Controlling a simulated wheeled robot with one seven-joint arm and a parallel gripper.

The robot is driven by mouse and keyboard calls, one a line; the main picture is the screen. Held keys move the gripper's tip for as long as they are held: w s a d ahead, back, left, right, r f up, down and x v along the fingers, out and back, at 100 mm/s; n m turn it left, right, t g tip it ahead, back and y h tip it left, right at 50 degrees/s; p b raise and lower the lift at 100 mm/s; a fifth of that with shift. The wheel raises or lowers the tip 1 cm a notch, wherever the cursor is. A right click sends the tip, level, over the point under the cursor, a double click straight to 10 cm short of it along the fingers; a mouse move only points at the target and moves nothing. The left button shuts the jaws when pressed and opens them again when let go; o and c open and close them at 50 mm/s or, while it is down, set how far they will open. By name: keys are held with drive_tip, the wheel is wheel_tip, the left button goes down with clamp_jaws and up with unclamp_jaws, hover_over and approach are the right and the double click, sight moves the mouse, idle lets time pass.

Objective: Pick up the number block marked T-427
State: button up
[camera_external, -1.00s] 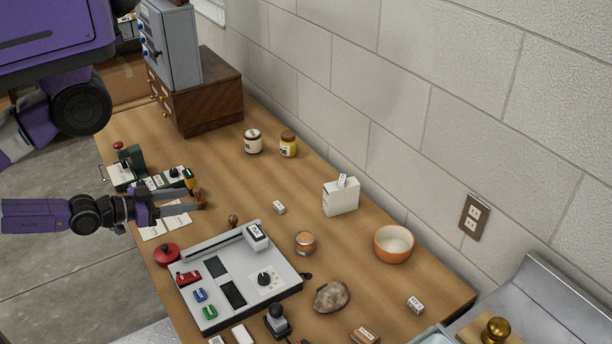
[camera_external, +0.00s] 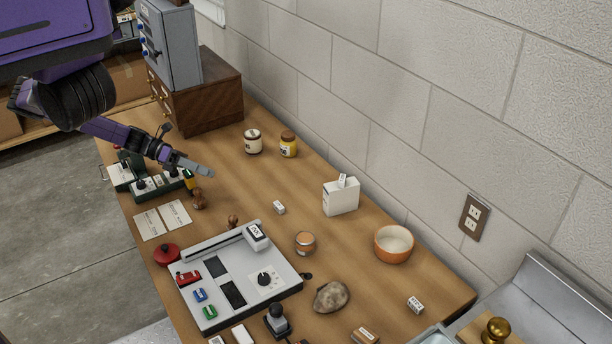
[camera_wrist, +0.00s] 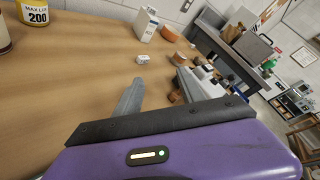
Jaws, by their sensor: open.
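Several small white number blocks are in view, and their marks are too small to read, so I cannot tell which is T-427. One block (camera_external: 279,207) lies alone mid-table; it also shows in the wrist view (camera_wrist: 143,59). Another block (camera_external: 342,181) sits on top of an upright white box (camera_external: 340,198). A third block (camera_external: 415,305) lies near the table's right end. My gripper (camera_external: 207,171) is open and empty above the table, left of the lone block. In the wrist view its fingers (camera_wrist: 158,90) are spread, with the lone block beyond them.
Two jars (camera_external: 253,142) (camera_external: 288,145) stand near the wall. A grey device panel (camera_external: 205,308) fills the front left of the table, with a copper-coloured tin (camera_external: 305,243), a stone (camera_external: 331,297) and an orange bowl (camera_external: 394,244) to its right. The wood around the lone block is clear.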

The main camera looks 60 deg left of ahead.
sight(278, 204)
drive_tip(key=w+f+m+g, duration=0.1)
drive_tip(key=w+m, duration=0.1)
drive_tip(key=w+d+f+m+g, duration=0.1)
drive_tip(key=w+m, duration=0.1)
drive_tip(key=w, duration=0.1)
drive_tip(key=w+f+m+g+h+b, duration=0.1)
drive_tip(key=w+m, duration=0.1)
drive_tip(key=m, duration=0.1)
drive_tip(key=shift+w+d, duration=0.3)
drive_tip(key=shift+w, duration=0.1)
drive_tip(key=w+d+f+m+g, duration=0.1)
drive_tip(key=w+m, duration=0.1)
drive_tip(key=w+d+f+m+g, duration=0.1)
drive_tip(key=w+d+m, duration=0.1)
drive_tip(key=w, duration=0.1)
drive_tip(key=w+d+f+m+g+b, duration=0.1)
drive_tip(key=w+f+m+g, duration=0.1)
drive_tip(key=m, duration=0.1)
drive_tip(key=shift+w+d, duration=0.4)
drive_tip(key=shift+w+d+f, duration=0.1)
drive_tip(key=shift+w+d, duration=0.1)
drive_tip(key=shift+d, duration=0.4)
drive_tip(key=p+x, duration=0.2)
drive_tip(key=x, duration=0.4)
drive_tip(key=shift+s+d+p, duration=0.15)
drive_tip(key=shift+d+p, duration=0.1)
drive_tip(key=shift+p, duration=0.15)
drive_tip(key=shift+d+f, duration=0.2)
clamp_jaws()
